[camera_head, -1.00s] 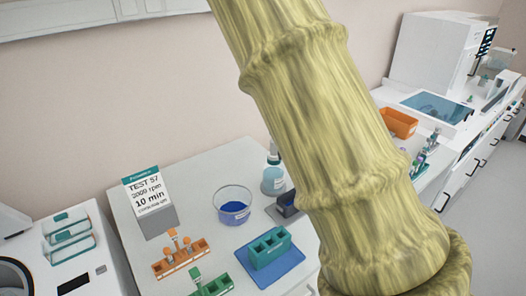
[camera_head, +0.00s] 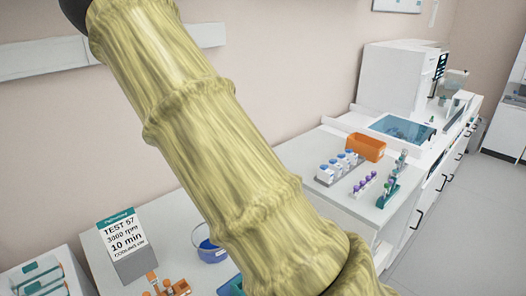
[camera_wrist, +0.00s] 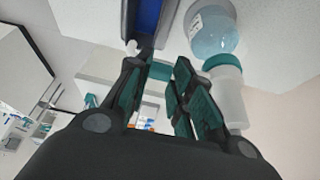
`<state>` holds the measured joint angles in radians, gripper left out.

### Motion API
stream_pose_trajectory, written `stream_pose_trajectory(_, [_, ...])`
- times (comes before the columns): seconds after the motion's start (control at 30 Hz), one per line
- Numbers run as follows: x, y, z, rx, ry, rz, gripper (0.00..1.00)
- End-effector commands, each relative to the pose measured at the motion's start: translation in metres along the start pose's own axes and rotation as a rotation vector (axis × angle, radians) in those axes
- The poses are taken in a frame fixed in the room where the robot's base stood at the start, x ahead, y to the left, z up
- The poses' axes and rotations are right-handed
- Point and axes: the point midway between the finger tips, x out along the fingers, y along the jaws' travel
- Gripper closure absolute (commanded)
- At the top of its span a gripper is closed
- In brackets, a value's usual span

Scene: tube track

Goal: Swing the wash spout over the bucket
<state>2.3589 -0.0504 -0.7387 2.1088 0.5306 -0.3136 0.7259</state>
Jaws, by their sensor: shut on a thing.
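In the wrist view, the wash bottle (camera_wrist: 212,30) has a clear body with pale blue liquid, a teal collar and a white upper part (camera_wrist: 229,95). It stands just right of my gripper (camera_wrist: 162,72). A dark-rimmed container with a blue inside (camera_wrist: 147,18), perhaps the bucket, lies beyond the left fingertip, apart from the bottle. In the head view my arm hides the bottle, this container and my gripper.
On the bench, a bowl with blue contents (camera_head: 209,250) and a TEST 57 sign (camera_head: 122,238) show left of my arm. An orange rack (camera_head: 168,288) is at the lower edge. To the right are an orange bin (camera_head: 366,147), a rack of white bottles (camera_head: 338,168) and purple-capped tubes (camera_head: 365,184).

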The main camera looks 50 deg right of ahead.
Motion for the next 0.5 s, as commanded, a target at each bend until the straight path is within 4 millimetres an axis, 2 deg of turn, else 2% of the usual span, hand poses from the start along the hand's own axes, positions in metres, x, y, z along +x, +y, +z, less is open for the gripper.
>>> stream_pose_trajectory(0.07, [0.0002,-0.0003,0.0001,0.000,0.000,0.000,1.00])
stream_pose_trajectory(0.1, [0.0002,-0.0003,0.0003,0.000,0.000,0.000,0.76])
stream_pose_trajectory(0.2, [0.0002,-0.0004,0.0006,-0.001,0.000,0.000,0.57])
stream_pose_trajectory(0.5, [-0.0002,-0.0005,0.0012,-0.002,0.000,0.000,0.55])
